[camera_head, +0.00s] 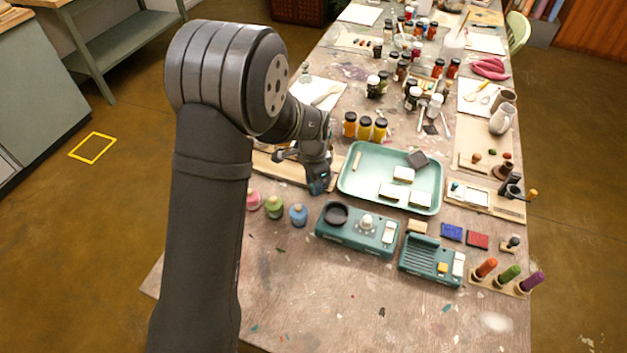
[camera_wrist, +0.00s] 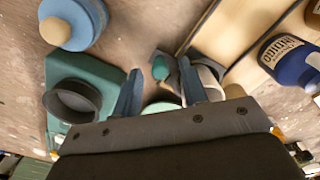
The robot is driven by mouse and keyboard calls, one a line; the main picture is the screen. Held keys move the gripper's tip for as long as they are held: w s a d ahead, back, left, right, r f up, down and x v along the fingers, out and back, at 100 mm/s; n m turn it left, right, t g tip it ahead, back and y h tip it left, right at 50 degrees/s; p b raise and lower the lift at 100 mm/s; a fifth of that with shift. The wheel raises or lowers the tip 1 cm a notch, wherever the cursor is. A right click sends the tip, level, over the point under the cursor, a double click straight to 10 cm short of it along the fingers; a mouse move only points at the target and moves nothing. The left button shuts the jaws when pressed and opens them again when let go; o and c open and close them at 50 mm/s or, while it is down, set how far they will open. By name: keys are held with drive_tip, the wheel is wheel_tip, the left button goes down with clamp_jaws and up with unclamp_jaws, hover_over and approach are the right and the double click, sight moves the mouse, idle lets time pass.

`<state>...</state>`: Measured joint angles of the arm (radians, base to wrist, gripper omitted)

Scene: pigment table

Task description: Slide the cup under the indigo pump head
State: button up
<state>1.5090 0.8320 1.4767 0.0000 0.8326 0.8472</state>
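My gripper (camera_head: 318,183) is low over the table, left of the green tray in the head view. In the wrist view its two fingers (camera_wrist: 160,68) are spread apart, with no object clearly clamped between them. A pale-rimmed grey piece (camera_wrist: 208,74), possibly the cup, is partly hidden behind the right finger; I cannot tell whether they touch. My arm hides this area in the head view.
A teal device with a dark ring (camera_head: 336,213) stands just in front of my gripper. A blue-topped pot (camera_head: 298,214) and green pot (camera_head: 274,206) are at its left. The green tray (camera_head: 352,196) is to the right.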

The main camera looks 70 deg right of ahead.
drive_tip(key=shift+c, duration=0.2)
clamp_jaws()
drive_tip(key=w, duration=0.9)
drive_tip(key=shift+o, duration=0.2)
unclamp_jaws()
wheel_tip(320, 180, up, 18)
drive_tip(key=shift+f, duration=0.25)
